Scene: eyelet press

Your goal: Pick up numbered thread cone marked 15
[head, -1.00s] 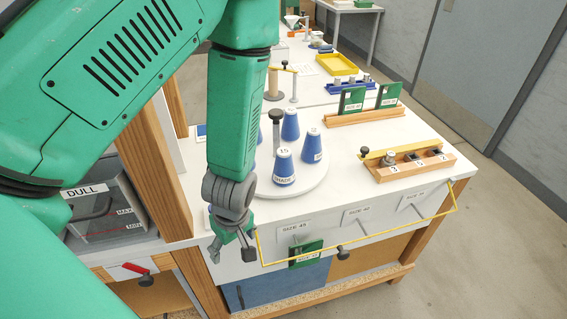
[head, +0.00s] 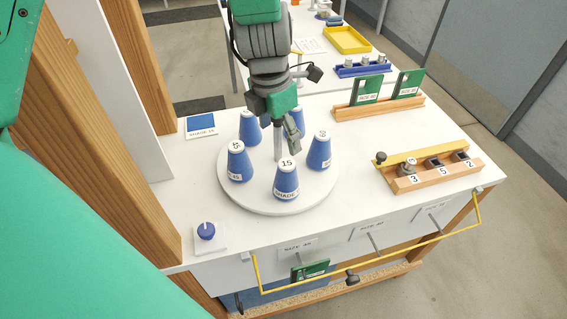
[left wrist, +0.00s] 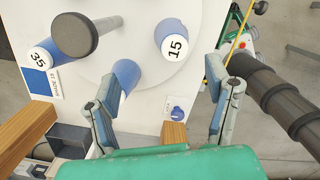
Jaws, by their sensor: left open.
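The blue cone marked 15 (head: 286,183) stands upright at the front of a round white turntable (head: 225,203). Its white top with the 15 also shows in the left wrist view (left wrist: 175,44), beyond the fingertips and between them. My left gripper (head: 279,128) is open and empty over the turntable's middle, behind cone 15 and apart from it. Its spread fingers show in the left wrist view (left wrist: 168,78). My right gripper is not in view.
More blue cones (head: 238,163) (head: 319,153) stand around the turntable; one in the left wrist view is marked 35 (left wrist: 40,57). A dark-capped post (left wrist: 86,34) rises among them. A blue knob (head: 206,231) sits front left. A yellow bar (head: 400,247) runs along the front.

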